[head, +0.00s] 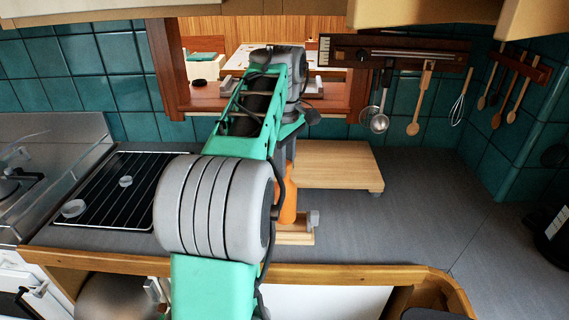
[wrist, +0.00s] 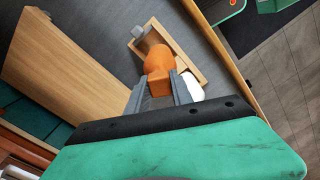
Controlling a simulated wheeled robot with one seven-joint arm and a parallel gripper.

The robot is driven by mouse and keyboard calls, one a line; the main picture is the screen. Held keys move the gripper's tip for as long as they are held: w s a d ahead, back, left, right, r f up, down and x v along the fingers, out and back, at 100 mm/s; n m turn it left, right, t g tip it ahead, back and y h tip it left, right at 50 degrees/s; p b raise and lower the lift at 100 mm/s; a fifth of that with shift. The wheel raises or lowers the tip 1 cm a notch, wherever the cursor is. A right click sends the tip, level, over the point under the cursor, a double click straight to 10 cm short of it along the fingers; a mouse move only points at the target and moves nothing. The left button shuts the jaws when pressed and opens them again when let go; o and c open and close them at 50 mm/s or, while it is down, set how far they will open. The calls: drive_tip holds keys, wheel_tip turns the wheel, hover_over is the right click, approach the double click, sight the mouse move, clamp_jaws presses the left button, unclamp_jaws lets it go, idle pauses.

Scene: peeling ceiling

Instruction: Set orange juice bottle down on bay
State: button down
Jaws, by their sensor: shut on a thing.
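The orange juice bottle (wrist: 158,60) is orange, with a blocky end between the fingers of my gripper (wrist: 157,94) in the wrist view. My gripper is shut on it. The bay looks to be the small light-wood tray (wrist: 186,58) with low walls, also seen in the head view (head: 297,238) near the counter's front edge. The bottle's far end overlaps the tray in the wrist view. I cannot tell whether it touches the tray floor.
A wooden board (head: 335,165) lies just behind the tray. A grey knob-like piece (head: 313,218) is at the tray's end. A black rack (head: 115,190) with two small round pieces is at left. The grey counter (head: 415,220) is clear at right. Utensils hang on the wall.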

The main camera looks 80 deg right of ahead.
idle(0.4)
drive_tip(key=shift+f+b, duration=1.4)
drive_tip(key=shift+f, duration=0.05)
drive_tip(key=shift+f+b, duration=0.35)
drive_tip(key=c, duration=1.1)
unclamp_jaws()
drive_tip(key=shift+o, duration=0.2)
wheel_tip(320, 180, up, 8)
drive_tip(key=p, duration=0.7)
drive_tip(key=shift+f, duration=0.1)
